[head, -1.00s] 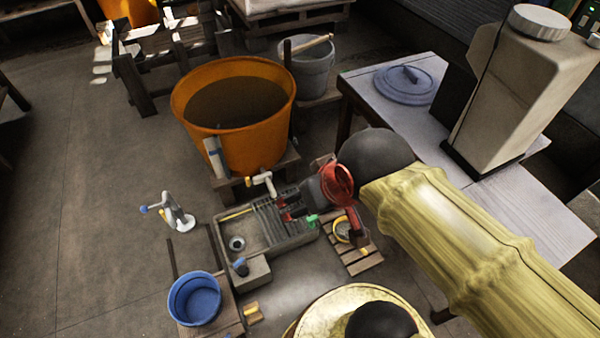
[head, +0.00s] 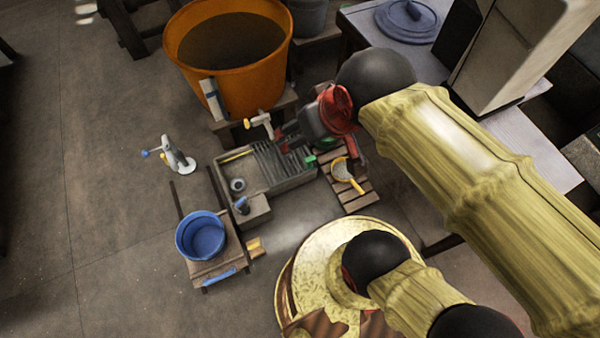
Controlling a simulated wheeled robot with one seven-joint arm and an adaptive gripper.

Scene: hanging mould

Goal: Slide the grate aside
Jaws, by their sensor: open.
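The grate (head: 268,161) is a set of dark parallel bars lying over the right part of a shallow grey stone basin (head: 250,187) on the floor. The left part of the basin is uncovered and shows a round drain. My gripper (head: 290,149), dark with red parts, is open over the right end of the grate. It hides some of the bars, and I cannot tell whether its fingers touch them. A small green thing (head: 310,161) is at the basin's right edge.
An orange tub (head: 232,105) with a tap (head: 262,122) stands behind the basin. A wooden slatted stand (head: 358,198) with a yellow-handled strainer (head: 343,170) is to the right. A blue bucket (head: 201,236) sits front left. Floor at left is mostly clear.

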